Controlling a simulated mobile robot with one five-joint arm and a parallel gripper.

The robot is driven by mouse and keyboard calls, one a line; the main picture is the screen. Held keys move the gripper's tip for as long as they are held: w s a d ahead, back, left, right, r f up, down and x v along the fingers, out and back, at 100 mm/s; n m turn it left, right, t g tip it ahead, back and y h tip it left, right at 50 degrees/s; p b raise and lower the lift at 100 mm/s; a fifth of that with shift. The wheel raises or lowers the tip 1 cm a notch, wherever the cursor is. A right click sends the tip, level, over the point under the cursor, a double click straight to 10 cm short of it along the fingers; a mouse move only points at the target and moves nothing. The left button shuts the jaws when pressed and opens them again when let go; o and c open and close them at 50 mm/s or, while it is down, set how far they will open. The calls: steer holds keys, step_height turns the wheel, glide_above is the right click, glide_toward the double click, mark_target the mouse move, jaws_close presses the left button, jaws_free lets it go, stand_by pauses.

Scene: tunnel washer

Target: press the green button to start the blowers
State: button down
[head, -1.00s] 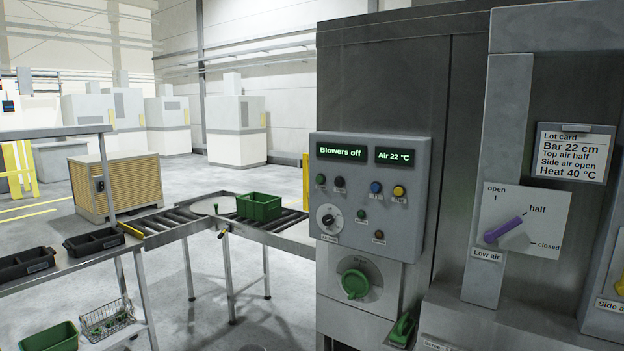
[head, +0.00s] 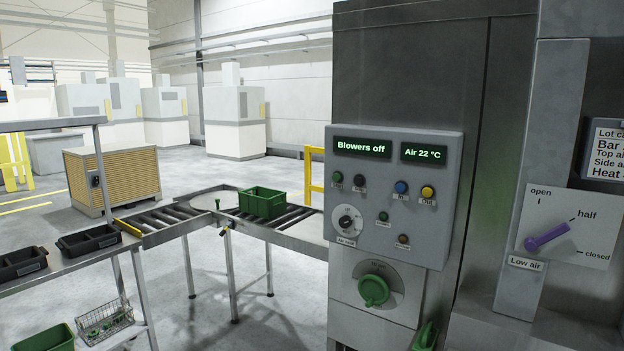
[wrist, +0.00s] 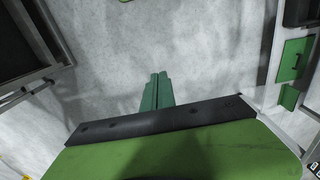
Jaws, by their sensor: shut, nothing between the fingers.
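The grey control panel (head: 394,240) stands right of centre in the head view. A dark green button (head: 338,177) is at its upper left, beside a black button (head: 359,181). A smaller green button (head: 383,216) sits lower, in the middle of the panel. The display (head: 362,148) reads "Blowers off"; the other display (head: 424,153) reads "Air 22 °C". My gripper (wrist: 157,90) shows only in the wrist view, with its green fingers together and nothing between them, over pale grey floor. It is apart from the panel, which I cannot make out in the wrist view.
Blue (head: 401,187) and yellow (head: 427,192) buttons and a black-and-white dial (head: 346,223) are close to the green ones. A large green knob (head: 373,290) protrudes below the panel. A roller conveyor (head: 285,226) with a green crate (head: 262,202) stands left. Open floor lies beyond.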

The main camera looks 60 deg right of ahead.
steer(key=w+d+r+m+t+h+p, duration=0.1)
steer(key=w+d+r+t+p, duration=0.1)
steer(key=w+d+r+t, duration=0.45)
steer(key=w+d+r+m+t+h+p, duration=0.1)
steer(key=w+d+r+m+p, duration=0.15)
steer(key=w+d, duration=0.75)
steer(key=d+r+m+t+h+p, duration=0.1)
steer(key=d+r+t, duration=0.1)
steer(key=d+r, duration=0.45)
steer(key=d+r+t+h+p, duration=0.15)
steer(key=d+r, duration=0.25)
steer(key=d, duration=0.6)
steer(key=s+d+r+m+t+h+p, duration=0.1)
steer(key=s+d+r+t+h, duration=0.2)
steer(key=d+r, duration=0.5)
steer(key=s+d+r+m+h+p, duration=0.2)
steer(key=s+d+r+h, duration=0.15)
steer(key=d+r, duration=0.5)
steer(key=s+d+r+m+h+p, duration=0.2)
steer(key=s+d+r+m+h, duration=0.2)
steer(key=s+d+r+h, duration=0.6)
steer(key=s+d+r, duration=0.4)
steer(key=s, duration=0.3)
steer(key=shift+g, duration=0.3)
